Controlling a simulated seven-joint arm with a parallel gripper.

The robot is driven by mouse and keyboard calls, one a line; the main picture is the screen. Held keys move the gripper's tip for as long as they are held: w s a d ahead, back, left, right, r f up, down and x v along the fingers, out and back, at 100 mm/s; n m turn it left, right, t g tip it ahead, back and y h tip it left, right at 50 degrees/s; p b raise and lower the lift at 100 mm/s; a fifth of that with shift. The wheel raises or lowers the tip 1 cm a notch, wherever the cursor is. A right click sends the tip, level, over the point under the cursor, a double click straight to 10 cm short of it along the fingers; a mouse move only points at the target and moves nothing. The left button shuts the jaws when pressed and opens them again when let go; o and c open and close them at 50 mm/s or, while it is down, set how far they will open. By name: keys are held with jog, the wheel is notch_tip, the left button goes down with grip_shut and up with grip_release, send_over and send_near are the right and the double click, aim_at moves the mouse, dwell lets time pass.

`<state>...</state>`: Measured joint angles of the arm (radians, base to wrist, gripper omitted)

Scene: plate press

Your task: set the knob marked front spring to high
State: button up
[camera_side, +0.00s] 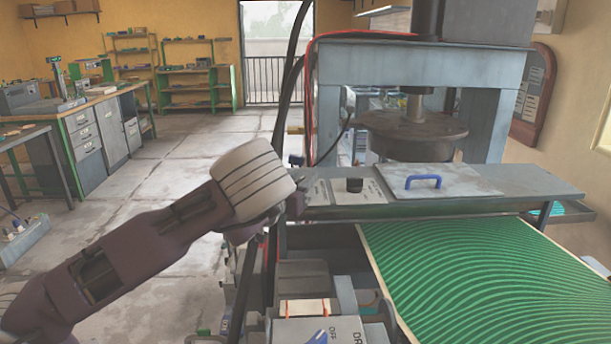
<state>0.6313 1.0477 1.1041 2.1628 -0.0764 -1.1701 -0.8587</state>
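A black round knob (354,184) stands on a pale panel (325,190) at the left end of the press's grey deck. Markings around it are too small to read, so I cannot tell whether it is the front spring knob or how it is set. My arm reaches in from the lower left. My gripper (291,203) is at its far end, left of the panel and apart from the black knob. The fingers are dark and mostly hidden behind the pale wrist housing, so their opening does not show.
A plate with a blue handle (423,181) lies right of the knob, below the round press head (412,128). A green patterned sheet (490,280) slopes in front. A black cable hangs behind my gripper.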

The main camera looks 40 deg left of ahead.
jog(key=shift+x, duration=1.1)
grip_shut()
